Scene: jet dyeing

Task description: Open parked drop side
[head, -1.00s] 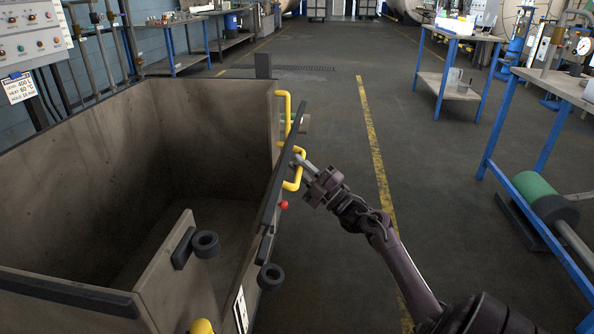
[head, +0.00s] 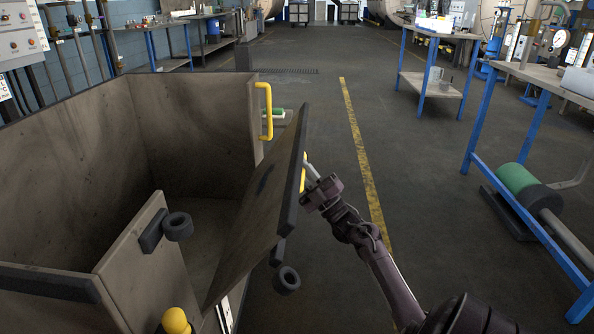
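The drop side (head: 262,195) is a grey-brown panel with a dark top edge on the right side of the large open bin (head: 60,125). It is tilted outward at the top, and its inner face shows. A yellow handle (head: 303,172) on its outer face is mostly hidden behind the panel's edge. My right gripper (head: 309,174) is at this handle from the right and looks shut on it; the fingertips are partly hidden. My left gripper is not in view.
A second yellow handle (head: 266,110) is on the bin's far corner post. Black round knobs (head: 178,226) sit near the front corner, with a yellow knob (head: 175,321) below. A blue-legged bench (head: 540,75) with a green roll (head: 516,178) stands right. The floor between is clear.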

